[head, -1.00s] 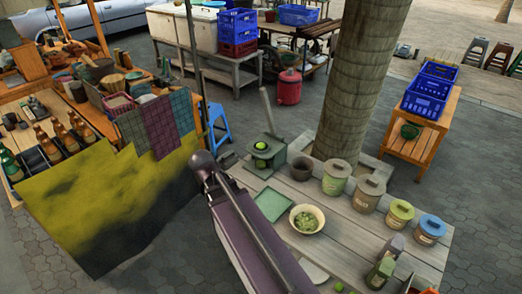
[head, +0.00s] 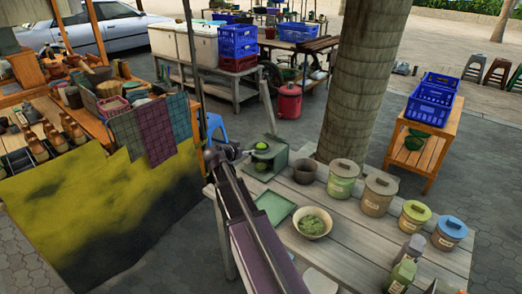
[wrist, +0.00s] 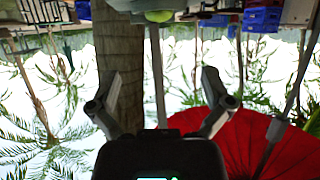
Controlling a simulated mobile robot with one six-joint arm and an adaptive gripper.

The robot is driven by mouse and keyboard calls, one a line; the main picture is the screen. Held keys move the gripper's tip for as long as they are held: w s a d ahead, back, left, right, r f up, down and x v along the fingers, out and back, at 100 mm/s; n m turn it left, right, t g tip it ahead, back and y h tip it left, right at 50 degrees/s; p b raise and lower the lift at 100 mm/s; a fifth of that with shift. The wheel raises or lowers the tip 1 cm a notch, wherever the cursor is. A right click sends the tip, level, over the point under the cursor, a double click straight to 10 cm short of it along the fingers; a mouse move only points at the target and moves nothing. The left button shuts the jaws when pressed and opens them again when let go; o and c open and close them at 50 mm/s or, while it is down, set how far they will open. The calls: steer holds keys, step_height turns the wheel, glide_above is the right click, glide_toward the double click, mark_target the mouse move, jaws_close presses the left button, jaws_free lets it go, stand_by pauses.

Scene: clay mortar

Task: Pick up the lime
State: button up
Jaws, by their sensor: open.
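A bright green lime (head: 261,146) sits at the top of a grey-green stand (head: 281,158) at the far left part of the wooden table. Another green round thing (head: 261,165) shows lower in the stand. My gripper (head: 238,153) is just left of the upper lime, with a small gap between them. In the wrist view, which looks upside down, a lime (wrist: 158,16) shows at the top edge, ahead of my open fingers (wrist: 158,80). Nothing is between the fingers.
On the table (head: 350,247) stand a green tray (head: 275,206), a bowl of green pieces (head: 312,222), a dark pot (head: 305,171) and several lidded canisters (head: 379,194). A tree trunk (head: 362,80) rises behind. A cloth-draped stall (head: 105,225) is at left.

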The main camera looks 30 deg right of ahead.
mark_target(259, 144)
stand_by(0.3)
steer(key=b+x, duration=0.3)
steer(key=x, duration=0.4)
steer(key=shift+w+d+f, duration=0.1)
steer(key=shift+w+d, duration=0.1)
steer(key=shift+d, duration=0.05)
steer(key=shift+w+d+f, duration=0.1)
steer(key=shift+w+d, duration=0.05)
steer(key=shift+d, duration=0.25)
steer(key=shift+r+b+x, duration=0.1)
steer(key=shift+b+x, duration=0.35)
steer(key=shift+x, duration=0.85)
steer(key=shift+r+b+x, duration=0.15)
steer(key=shift+b+x, duration=0.3)
steer(key=shift+x, duration=0.9)
steer(key=shift+d, duration=0.1)
steer(key=c, duration=1.3)
